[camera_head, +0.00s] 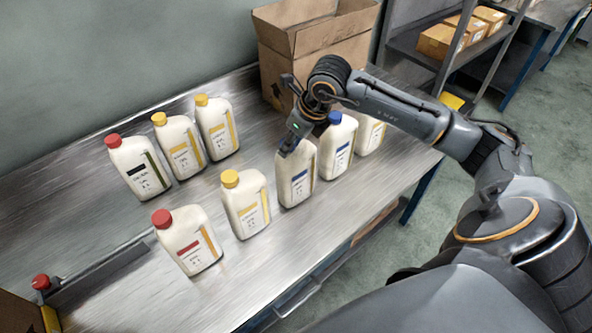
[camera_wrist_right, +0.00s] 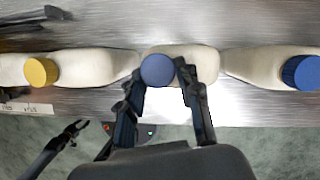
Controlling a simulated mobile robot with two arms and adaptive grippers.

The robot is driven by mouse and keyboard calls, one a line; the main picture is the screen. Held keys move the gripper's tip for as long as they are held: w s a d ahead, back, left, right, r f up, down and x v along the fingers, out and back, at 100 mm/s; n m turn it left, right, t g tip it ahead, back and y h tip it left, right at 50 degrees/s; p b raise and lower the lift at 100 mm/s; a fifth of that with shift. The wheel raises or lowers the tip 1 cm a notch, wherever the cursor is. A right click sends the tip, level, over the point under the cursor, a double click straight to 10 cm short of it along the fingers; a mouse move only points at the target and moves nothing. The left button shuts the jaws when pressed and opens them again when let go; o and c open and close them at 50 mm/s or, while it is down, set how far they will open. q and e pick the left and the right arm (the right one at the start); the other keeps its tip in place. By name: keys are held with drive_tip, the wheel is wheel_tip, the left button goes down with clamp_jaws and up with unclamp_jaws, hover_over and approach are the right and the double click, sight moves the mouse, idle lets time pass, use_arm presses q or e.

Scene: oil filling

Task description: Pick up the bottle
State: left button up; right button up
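A white bottle with a blue label (camera_head: 296,177) stands upright in the front row on the metal table. Its blue cap shows in the right wrist view (camera_wrist_right: 158,71) and is hidden behind my gripper in the head view. My right gripper (camera_head: 288,146) is at the top of this bottle. In the right wrist view its two fingers (camera_wrist_right: 159,80) lie on either side of the cap, close to it; whether they press on it I cannot tell. My left gripper (camera_wrist_right: 78,133) shows at the lower left of the right wrist view, empty, with its fingers apart.
A yellow-capped bottle (camera_head: 245,205) and a blue-capped bottle (camera_head: 337,148) flank it closely. A red-capped bottle (camera_head: 188,242) stands farther left. Several bottles stand behind. A cardboard box (camera_head: 318,45) is at the back. The table's front left (camera_head: 150,305) is clear.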

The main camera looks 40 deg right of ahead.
clamp_jaws()
drive_tip(key=shift+w+r, duration=0.1)
drive_tip(key=shift+w, duration=0.05)
drive_tip(key=shift+r, duration=0.1)
